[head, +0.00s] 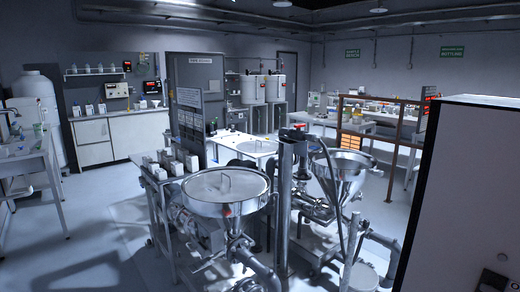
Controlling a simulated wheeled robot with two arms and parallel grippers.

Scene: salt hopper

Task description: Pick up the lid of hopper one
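Two steel hoppers stand in the middle of the head view. The left hopper (226,207) has a flat round lid (222,186) on top with a small upright handle (224,178). The right hopper (346,178) is a steel funnel whose top looks open from here. I cannot read any number on either hopper, so I cannot tell which is hopper one. A round grey disc (256,147) lies on a white table behind them; it may be another lid. Neither of my grippers is in view.
A dark post (285,190) and pipes stand between the hoppers. A narrow bench (163,176) with small boxes is left of the left hopper. A large pale cabinet (465,190) blocks the right side. The floor (95,220) at left is clear.

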